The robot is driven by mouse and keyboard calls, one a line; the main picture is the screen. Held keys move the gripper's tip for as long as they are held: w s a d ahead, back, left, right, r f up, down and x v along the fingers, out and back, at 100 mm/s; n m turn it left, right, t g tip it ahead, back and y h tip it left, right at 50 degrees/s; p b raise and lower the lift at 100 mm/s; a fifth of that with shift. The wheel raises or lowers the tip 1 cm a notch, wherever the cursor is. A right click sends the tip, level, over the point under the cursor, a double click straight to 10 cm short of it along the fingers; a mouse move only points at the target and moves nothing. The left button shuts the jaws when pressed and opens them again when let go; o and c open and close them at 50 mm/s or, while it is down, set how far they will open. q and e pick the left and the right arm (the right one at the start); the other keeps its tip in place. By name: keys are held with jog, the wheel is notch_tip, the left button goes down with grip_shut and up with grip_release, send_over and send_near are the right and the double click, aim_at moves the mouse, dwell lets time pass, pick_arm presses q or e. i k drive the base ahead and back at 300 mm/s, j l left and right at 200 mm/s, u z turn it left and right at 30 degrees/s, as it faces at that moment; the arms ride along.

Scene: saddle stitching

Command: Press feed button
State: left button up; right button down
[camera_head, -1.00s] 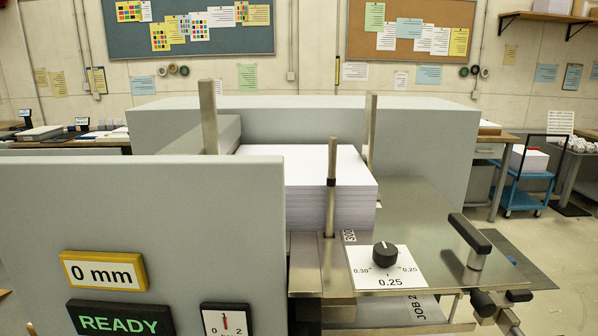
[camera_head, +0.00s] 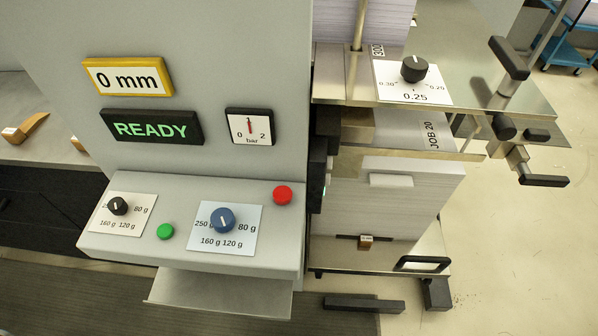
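A control panel (camera_head: 105,246) slopes out from the front of the grey machine. It carries a round green button (camera_head: 165,231) between two knobs and a round red button (camera_head: 283,195) near its right end. Neither button has a readable label, so I cannot tell which is the feed button. A black knob (camera_head: 118,206) and a blue knob (camera_head: 222,220) sit on white cards with gram marks. Above the panel are a lit READY display (camera_head: 152,127), a 0 mm display (camera_head: 127,77) and a bar gauge (camera_head: 250,127). Neither of my grippers is in view.
A paper stack (camera_head: 390,200) stands in the feeder right of the panel. Black-handled levers (camera_head: 510,58) stick out at the upper right. A grey shelf (camera_head: 215,288) juts out below the panel. A side table (camera_head: 50,150) is at the left. Space before the panel looks clear.

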aim_at(164, 232)
jog(key=j+u, duration=0.1)
jog(key=u, duration=0.9)
